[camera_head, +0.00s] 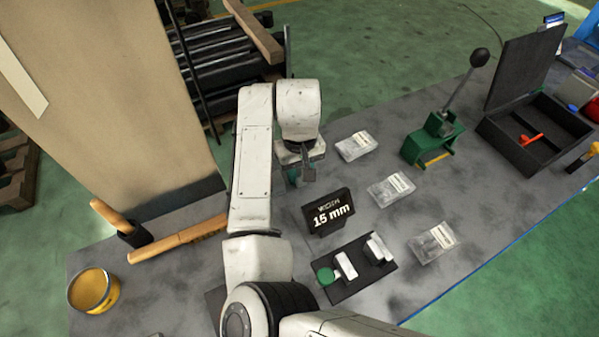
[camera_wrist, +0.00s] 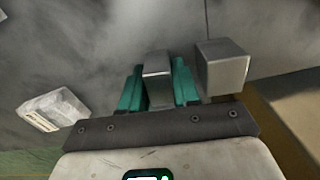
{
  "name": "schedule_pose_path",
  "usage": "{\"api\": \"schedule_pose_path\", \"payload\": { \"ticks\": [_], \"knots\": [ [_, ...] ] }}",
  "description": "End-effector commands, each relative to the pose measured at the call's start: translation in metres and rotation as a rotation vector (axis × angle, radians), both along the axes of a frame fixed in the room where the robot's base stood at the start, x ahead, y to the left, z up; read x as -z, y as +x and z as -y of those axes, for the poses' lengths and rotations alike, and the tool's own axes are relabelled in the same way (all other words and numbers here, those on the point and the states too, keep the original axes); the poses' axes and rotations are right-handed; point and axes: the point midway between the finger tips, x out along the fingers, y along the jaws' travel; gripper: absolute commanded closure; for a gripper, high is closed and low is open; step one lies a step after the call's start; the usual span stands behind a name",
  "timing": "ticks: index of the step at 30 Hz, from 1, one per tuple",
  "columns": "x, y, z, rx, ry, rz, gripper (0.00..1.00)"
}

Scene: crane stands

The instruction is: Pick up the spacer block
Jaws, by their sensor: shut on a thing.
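My gripper (camera_wrist: 158,86) shows in the wrist view with its two green fingers shut on a grey metal block (camera_wrist: 157,68), which I take to be the spacer block. A second grey metal block (camera_wrist: 222,66) stands just right of the right finger, apart from the held one. In the head view my gripper (camera_head: 296,176) is mostly hidden under my arm, behind the black 15 mm sign (camera_head: 328,213). The held block cannot be made out there. I cannot tell whether it touches the table.
The grey table (camera_head: 190,285) carries several clear packets (camera_head: 391,187), a green lever press (camera_head: 433,140) and an open black case (camera_head: 535,135). A black tray (camera_head: 352,288) with pale blocks lies in front of the sign. A yellow tin (camera_head: 94,290) and a mallet (camera_head: 180,239) are left.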

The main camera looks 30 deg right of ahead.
Motion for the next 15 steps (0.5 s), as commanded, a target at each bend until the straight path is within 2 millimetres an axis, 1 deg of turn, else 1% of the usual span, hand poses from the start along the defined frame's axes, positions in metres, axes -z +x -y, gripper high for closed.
{"api": "schedule_pose_path", "payload": {
  "ticks": [5,8,11,13,15],
  "knots": [
    [-0.002,0.0,0.0,0.0,0.0,0.001,1.0],
    [-0.007,0.001,0.0,0.0,-0.001,0.002,1.0],
    [-0.018,0.001,0.001,0.002,-0.001,0.004,1.0],
    [-0.03,0.001,0.001,0.003,-0.001,0.004,1.0],
    [-0.043,-0.009,0.005,0.004,-0.003,0.004,1.0]
  ]
}}
